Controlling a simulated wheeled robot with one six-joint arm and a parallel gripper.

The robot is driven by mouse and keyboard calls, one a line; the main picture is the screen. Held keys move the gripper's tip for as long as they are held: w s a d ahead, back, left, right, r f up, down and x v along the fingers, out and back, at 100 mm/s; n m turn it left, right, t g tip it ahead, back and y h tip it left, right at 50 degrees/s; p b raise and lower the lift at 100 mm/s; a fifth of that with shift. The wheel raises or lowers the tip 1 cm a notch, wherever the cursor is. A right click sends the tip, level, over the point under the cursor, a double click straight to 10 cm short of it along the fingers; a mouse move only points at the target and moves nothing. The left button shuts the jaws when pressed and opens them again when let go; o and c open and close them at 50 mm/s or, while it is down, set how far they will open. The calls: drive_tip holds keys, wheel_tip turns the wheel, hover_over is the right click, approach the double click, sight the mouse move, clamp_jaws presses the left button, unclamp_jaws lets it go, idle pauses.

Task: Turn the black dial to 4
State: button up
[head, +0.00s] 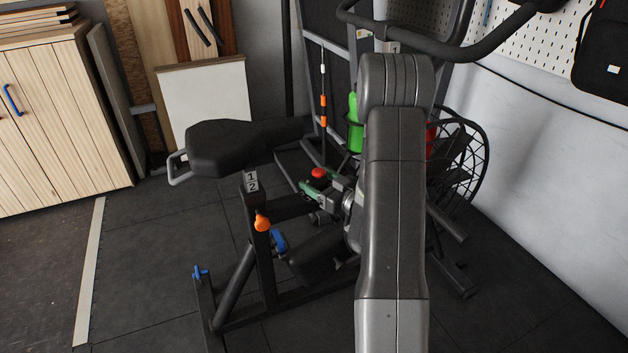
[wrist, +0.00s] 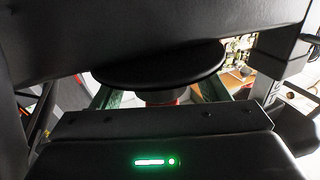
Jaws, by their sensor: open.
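A black round disc (wrist: 160,65) fills the upper middle of the wrist view, under a broad dark bar. It may be the black dial, but no numbers or pointer show on it. My gripper (wrist: 160,94) is open, with a green finger on each side just below the disc. A red part shows between the fingers, under the disc. In the head view my gripper (head: 315,189) is small and partly hidden by my arm, beside a red knob (head: 318,173). I cannot tell whether the fingers touch anything. No dial face is readable in the head view.
A black exercise machine seat (head: 225,146) stands left of my gripper, above a post with a number label (head: 251,182) and an orange knob (head: 262,222). A handlebar (head: 455,48) and fan wheel (head: 470,150) are at the right. Open floor (head: 150,260) lies at the left.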

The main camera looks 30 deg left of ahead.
drive_tip(key=shift+x, duration=0.95)
drive_tip(key=c, duration=1)
